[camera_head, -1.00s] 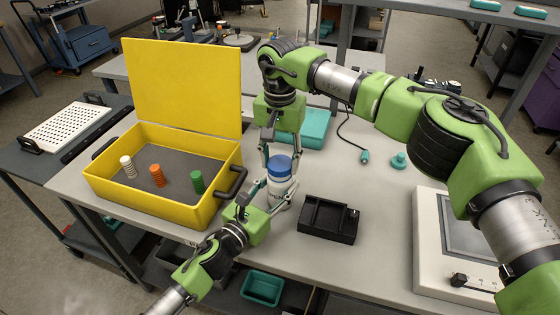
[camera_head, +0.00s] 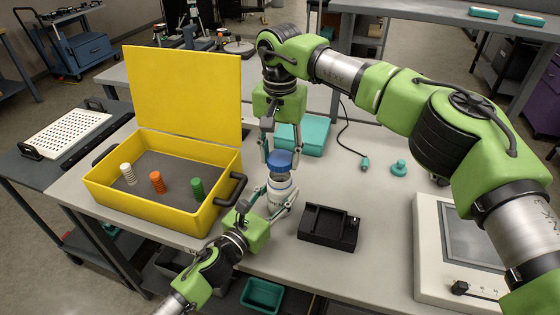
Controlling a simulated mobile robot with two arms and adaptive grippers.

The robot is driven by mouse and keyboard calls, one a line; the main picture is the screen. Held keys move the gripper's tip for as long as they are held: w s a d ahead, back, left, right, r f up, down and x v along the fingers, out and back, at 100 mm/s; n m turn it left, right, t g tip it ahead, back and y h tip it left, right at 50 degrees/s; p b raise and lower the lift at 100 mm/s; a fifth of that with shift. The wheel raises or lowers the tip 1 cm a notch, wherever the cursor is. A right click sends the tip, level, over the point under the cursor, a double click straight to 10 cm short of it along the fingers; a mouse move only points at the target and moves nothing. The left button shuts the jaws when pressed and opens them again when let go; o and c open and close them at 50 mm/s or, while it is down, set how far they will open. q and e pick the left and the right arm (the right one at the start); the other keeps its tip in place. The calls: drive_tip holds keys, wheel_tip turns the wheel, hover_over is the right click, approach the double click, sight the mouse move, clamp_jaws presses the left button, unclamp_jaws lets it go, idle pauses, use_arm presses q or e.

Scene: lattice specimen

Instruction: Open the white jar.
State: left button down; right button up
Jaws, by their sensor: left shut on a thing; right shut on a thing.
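The white jar (camera_head: 281,191) stands upright in the middle of the bench, right of the yellow case. My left gripper (camera_head: 279,197) is shut on its body from the lower left. The blue lid (camera_head: 279,161) is above the jar, and my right gripper (camera_head: 280,155) is shut on it from above. The lid looks slightly tilted. The jar's neck shows below it, and the lid seems to be raised off the rim, though any gap is small. The inside of the jar is hidden.
The open yellow case (camera_head: 150,205) holds white, orange and green ribbed pieces. A black tray (camera_head: 328,228) lies right of the jar. A teal box (camera_head: 313,134) is behind, and a teal knob (camera_head: 398,168) and a screen device (camera_head: 460,245) are to the right.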

use_arm(q)
drive_tip(key=c, duration=1)
unclamp_jaws()
drive_tip(key=shift+c, duration=0.2)
